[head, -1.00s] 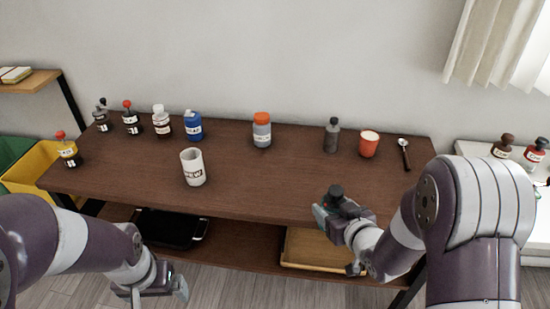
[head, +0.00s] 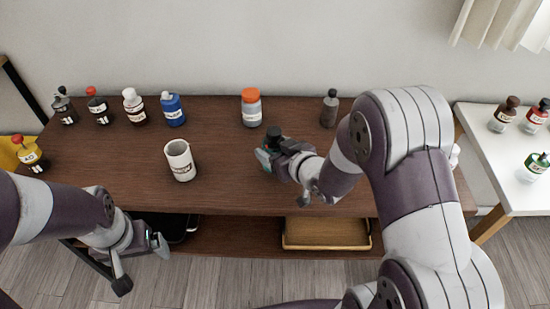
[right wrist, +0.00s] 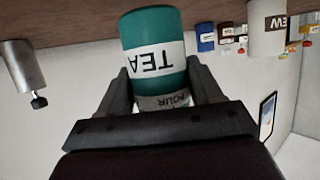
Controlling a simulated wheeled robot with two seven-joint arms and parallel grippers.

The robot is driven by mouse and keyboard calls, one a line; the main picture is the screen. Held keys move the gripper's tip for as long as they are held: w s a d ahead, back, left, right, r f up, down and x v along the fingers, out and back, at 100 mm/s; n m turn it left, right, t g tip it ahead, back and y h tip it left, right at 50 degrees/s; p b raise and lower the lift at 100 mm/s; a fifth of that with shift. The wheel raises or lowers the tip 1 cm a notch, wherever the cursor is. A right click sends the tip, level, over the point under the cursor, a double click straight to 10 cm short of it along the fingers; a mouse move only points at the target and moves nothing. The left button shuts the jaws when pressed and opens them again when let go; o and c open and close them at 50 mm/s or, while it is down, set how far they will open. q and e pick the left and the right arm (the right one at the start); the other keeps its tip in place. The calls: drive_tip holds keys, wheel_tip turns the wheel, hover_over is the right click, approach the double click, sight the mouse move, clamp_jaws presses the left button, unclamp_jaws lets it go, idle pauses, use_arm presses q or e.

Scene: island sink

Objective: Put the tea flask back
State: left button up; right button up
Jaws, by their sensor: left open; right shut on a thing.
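The tea flask is green with a white label reading TEA in the right wrist view (right wrist: 155,58). My right gripper (right wrist: 158,95) is shut on it, one finger on each side. In the head view my right gripper (head: 273,157) holds the flask over the front middle of the brown table (head: 225,195), with its dark cap (head: 274,133) upward and most of its body hidden by the gripper. I cannot tell whether the flask touches the table. My left gripper (head: 158,245) is open and empty in front of the table's left part.
A white mug (head: 180,161) stands left of the flask. Behind are an orange-capped jar (head: 251,108), a grey bottle (head: 329,109) and a blue bottle (head: 173,110). More bottles stand at the back left. A wooden tray (head: 325,233) lies below. My right arm hides the table's right part.

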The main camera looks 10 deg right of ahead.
wheel_tip(320, 180, down, 2)
drive_tip(key=shift+s+f, duration=0.1)
drive_tip(key=shift+f, duration=0.35)
drive_tip(key=shift+w, duration=0.2)
drive_tip(key=shift+s+f+b, duration=0.1)
drive_tip(key=shift+f+b, duration=0.1)
drive_tip(key=shift+b, duration=0.2)
drive_tip(key=o, duration=1.1)
drive_tip(key=shift+o, duration=0.2)
